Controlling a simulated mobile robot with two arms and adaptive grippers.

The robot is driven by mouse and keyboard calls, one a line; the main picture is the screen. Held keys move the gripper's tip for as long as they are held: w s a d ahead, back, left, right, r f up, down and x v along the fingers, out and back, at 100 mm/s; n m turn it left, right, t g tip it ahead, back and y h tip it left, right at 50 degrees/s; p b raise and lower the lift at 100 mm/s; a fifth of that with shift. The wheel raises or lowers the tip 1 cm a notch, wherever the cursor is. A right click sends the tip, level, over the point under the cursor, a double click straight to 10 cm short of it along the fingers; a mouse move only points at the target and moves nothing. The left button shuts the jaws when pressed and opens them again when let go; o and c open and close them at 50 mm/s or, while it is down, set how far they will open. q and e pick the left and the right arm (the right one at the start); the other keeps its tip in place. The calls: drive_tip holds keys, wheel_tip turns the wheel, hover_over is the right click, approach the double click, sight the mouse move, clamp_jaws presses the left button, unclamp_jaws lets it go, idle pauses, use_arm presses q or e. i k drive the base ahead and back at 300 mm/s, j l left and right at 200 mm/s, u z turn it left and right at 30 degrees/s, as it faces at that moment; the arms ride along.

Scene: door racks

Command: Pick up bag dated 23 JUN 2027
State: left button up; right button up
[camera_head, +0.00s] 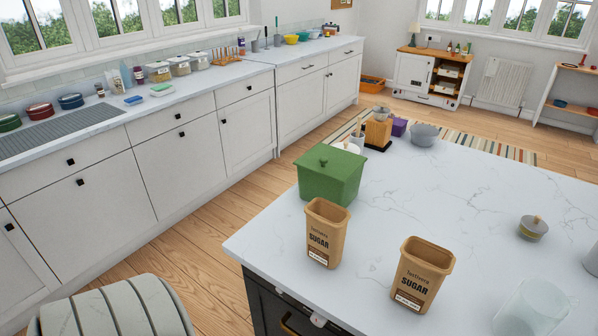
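Two brown open-topped sugar bags stand upright on the marble island. One bag (326,233) is at the left, just in front of a green lidded box. The other bag (421,275) is to its right and nearer to me. Both read "SUGAR" and carry a small white label low on the front. The dates on the labels are too small to read, so I cannot tell which is 23 JUN 2027. Neither of my grippers shows in the head view.
The green box (330,175) stands right behind the left bag. A clear glass container (530,308) is at the lower right, and a small lidded pot (532,228) is beyond it. The middle of the island top (460,190) is clear. A slatted rounded object (110,308) is at lower left.

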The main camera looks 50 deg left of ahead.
sight(327, 222)
drive_tip(key=u, duration=1.3)
drive_tip(key=i+j+z, duration=0.15)
drive_tip(key=j+z, duration=0.15)
drive_tip(key=j, duration=0.45)
drive_tip(key=j+z, duration=0.35)
drive_tip(key=j, duration=0.35)
drive_tip(key=i, duration=0.05)
